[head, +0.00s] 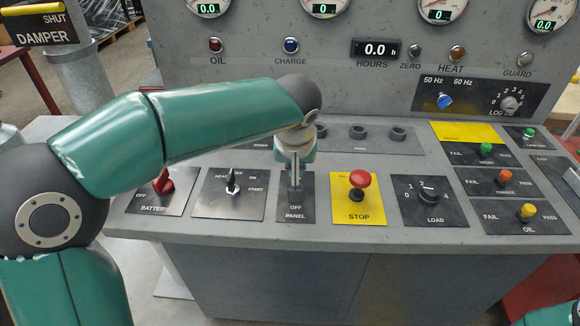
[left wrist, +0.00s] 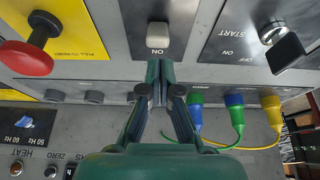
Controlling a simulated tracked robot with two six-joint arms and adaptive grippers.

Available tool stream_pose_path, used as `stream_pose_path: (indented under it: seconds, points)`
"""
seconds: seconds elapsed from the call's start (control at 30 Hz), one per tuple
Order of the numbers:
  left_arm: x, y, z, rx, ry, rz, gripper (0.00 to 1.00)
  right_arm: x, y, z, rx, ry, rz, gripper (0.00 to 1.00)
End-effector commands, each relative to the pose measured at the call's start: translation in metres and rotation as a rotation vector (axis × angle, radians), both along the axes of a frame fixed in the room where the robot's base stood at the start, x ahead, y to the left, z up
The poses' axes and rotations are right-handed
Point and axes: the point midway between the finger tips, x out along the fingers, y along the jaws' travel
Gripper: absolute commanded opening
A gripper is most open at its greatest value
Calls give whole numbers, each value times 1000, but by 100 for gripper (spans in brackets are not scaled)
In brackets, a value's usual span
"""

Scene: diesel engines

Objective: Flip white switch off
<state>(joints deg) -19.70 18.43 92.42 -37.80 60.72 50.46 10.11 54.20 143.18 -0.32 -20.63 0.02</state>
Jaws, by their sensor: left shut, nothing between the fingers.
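The white switch (left wrist: 157,38) sits on a dark plate in the left wrist view, with the upside-down ON label beside it. In the head view its plate (head: 296,212) reads OFF and PANEL, and the switch itself is hidden by my left gripper (head: 295,178). My left gripper also shows in the left wrist view (left wrist: 162,68), shut and empty. Its fingertips are close to the ON label, on that side of the switch; a gap to the switch shows in the picture. My right gripper is not in view.
A red STOP button (head: 360,180) on a yellow plate stands right of the switch plate. The black key switch (head: 232,183) and red battery switch (head: 163,183) are on the left. A LOAD knob (head: 427,194) is further right. Blue, green and yellow connectors (left wrist: 233,108) lie near the fingers.

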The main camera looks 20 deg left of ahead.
Motion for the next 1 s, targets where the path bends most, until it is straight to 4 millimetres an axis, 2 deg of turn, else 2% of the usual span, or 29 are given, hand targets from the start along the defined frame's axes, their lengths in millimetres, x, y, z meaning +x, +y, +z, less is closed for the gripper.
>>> stream_pose_path:
  seconds: [0.3, 0.77, 1.0]
  points:
    - [0, -1, 14, 0, 1, -2, 0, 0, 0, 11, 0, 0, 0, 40]
    - [2, 0, 16, -1, 2, -1, 0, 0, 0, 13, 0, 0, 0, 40]
    - [18, 9, 31, -1, 4, 2, 0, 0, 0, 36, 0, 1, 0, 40]
